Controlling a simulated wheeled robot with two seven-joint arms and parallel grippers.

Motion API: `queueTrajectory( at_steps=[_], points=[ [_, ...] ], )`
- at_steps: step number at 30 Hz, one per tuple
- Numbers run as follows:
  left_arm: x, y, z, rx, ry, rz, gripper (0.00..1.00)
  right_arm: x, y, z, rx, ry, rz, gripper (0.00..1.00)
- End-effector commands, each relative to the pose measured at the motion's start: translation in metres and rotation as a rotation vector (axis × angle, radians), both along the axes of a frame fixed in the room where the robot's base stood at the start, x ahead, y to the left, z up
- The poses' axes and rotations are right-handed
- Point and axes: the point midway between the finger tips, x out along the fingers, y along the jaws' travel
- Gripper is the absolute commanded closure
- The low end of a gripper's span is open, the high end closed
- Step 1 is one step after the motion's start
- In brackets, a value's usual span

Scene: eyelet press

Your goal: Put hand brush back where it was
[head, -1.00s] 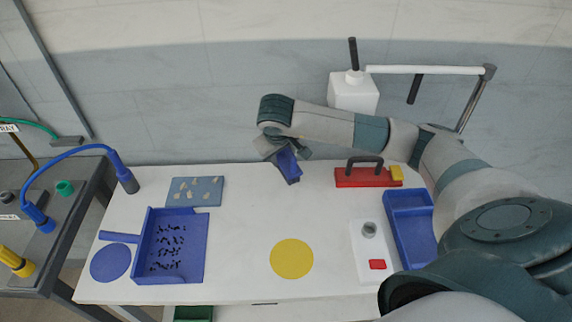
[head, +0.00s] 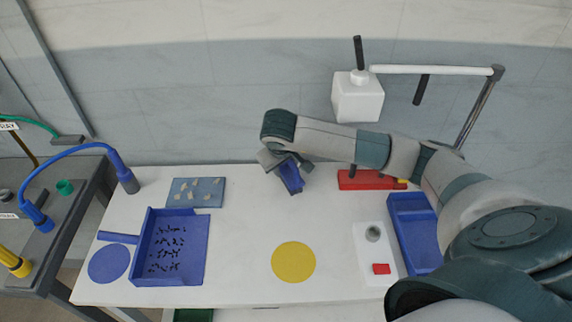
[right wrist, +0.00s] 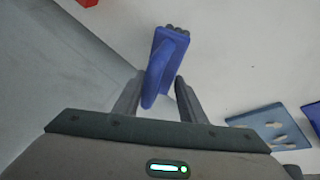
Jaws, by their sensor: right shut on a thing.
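The hand brush (head: 291,178) is blue with a dark bristle end, which shows in the right wrist view (right wrist: 166,62). My right gripper (head: 284,164) is shut on it, near the back middle of the white table (head: 245,225). In the right wrist view the brush sits between the two fingers, its bristle end pointing away from the gripper. I cannot tell whether the brush touches the table. A round yellow mark (head: 293,262) and a round blue mark (head: 108,263) lie on the tabletop. My left gripper is not in view.
A blue dustpan (head: 196,268) with dark bits stands at left, in front of a blue-grey mat (head: 175,200) with pale pieces. A red object (head: 365,181) is partly behind my right arm. A blue tray (head: 413,203) is at right. The table's middle is clear.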

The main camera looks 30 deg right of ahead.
Motion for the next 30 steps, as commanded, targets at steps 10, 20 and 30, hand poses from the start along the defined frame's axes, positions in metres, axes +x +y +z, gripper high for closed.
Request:
queueTrajectory(
  at_steps=[10, 20, 30],
  points=[
    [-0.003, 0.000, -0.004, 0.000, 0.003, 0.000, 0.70, 0.000, 0.000, -0.003, 0.000, 0.000, 0.000, 0.44],
    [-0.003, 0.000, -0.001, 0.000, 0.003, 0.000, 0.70, 0.000, 0.000, -0.001, 0.000, 0.000, 0.000, 0.44],
    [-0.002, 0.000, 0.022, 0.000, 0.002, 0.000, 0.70, -0.010, 0.010, 0.036, 0.000, -0.003, 0.002, 0.44]
  ],
)
